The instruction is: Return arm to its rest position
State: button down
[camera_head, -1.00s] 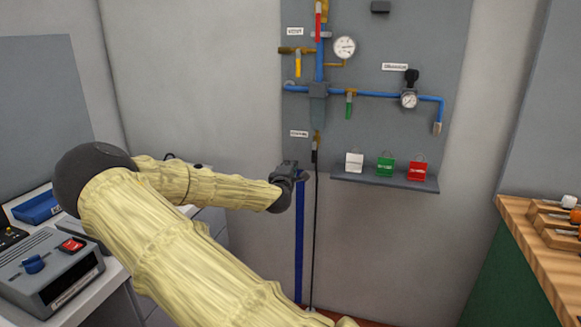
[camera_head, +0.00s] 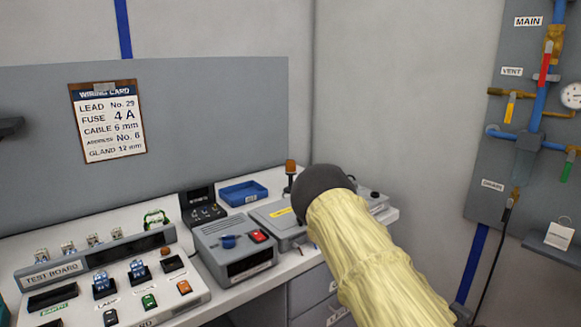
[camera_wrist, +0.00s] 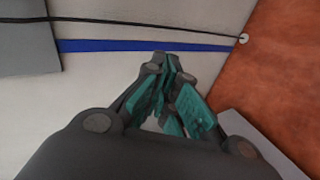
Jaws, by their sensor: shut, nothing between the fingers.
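My arm's yellow-sleeved link with its dark round joint shows in the head view, in front of the right end of the bench. My gripper is hidden in the head view. In the wrist view my gripper (camera_wrist: 168,65) is shut, its teal-padded fingers meeting at the tips with nothing between them. It points toward a pale wall with a blue stripe (camera_wrist: 120,45) and a black cable (camera_wrist: 140,22).
The bench carries a test board (camera_head: 110,285), a grey box with a red switch (camera_head: 235,250) and a blue tray (camera_head: 243,193). A wiring card (camera_head: 108,122) hangs above. The pipe panel (camera_head: 497,150) is at right. Reddish floor (camera_wrist: 275,70) shows in the wrist view.

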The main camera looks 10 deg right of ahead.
jog(key=s+a+f+m+g+y+p, duration=0.25)
jog(key=s+a+f+y, duration=0.25)
jog(key=s+a+f, duration=1.15)
jog(key=s+a+m+g+y, duration=0.1)
jog(key=s+a+y, duration=0.1)
jog(key=s+a, duration=0.3)
jog(key=s+a+g+y+p, duration=0.1)
jog(key=s+a, duration=0.4)
jog(key=a, duration=0.6)
jog(key=s+a+m+g+y, duration=0.1)
jog(key=s+a+y, duration=0.1)
jog(key=s+a, duration=0.3)
jog(key=a, duration=0.3)
jog(key=shift+a+r+m+g+y, duration=0.3)
jog(key=shift+a+m+g, duration=0.05)
jog(key=shift+s+d, duration=0.15)
